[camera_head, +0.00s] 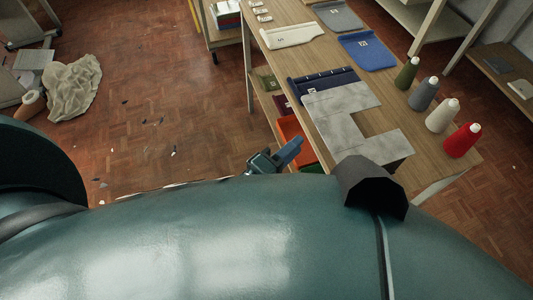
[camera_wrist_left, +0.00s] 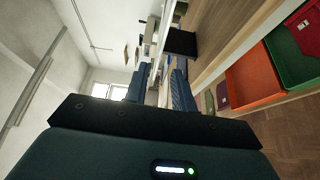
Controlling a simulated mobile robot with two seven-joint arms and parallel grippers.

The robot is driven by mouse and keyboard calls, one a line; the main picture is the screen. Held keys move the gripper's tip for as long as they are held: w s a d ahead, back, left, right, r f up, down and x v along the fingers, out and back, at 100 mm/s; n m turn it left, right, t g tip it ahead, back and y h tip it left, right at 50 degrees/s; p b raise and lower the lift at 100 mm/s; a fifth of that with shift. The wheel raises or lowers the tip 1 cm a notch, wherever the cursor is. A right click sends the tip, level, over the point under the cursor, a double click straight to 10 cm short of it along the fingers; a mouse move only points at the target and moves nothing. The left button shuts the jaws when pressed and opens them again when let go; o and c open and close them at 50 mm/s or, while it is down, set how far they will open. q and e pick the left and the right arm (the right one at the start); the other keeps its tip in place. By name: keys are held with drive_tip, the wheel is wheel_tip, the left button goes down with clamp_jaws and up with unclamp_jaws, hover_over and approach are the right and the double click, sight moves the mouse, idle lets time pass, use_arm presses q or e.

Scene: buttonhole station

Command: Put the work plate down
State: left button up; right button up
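A mottled grey, U-shaped plate (camera_head: 336,101), which I take to be the work plate, lies on the wooden table, its notch facing right. A dark faceted block (camera_head: 372,185) hides part of its near end; I cannot tell what this block is. My left gripper (camera_head: 290,150) is beside the table's left edge, apart from the plate. In the left wrist view its two blue fingers (camera_wrist_left: 158,88) stand apart with nothing seen between them. My right gripper is not in view.
A dark blue cloth piece (camera_head: 322,82) lies at the plate's far edge. Thread cones, including a red one (camera_head: 462,140), stand along the right of the table (camera_head: 300,70). Orange (camera_wrist_left: 252,82) and green bins sit below its left edge. A crumpled cloth (camera_head: 75,88) lies on the floor.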

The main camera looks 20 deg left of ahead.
use_arm(q)
drive_tip(key=s+a+f+m+g+y+p, duration=0.1)
drive_tip(key=s+a+f+m+g+y, duration=0.4)
drive_tip(key=m, duration=1)
drive_tip(key=s+a+f, duration=0.2)
drive_tip(key=s+a, duration=0.2)
drive_tip(key=shift+s+p, duration=0.3)
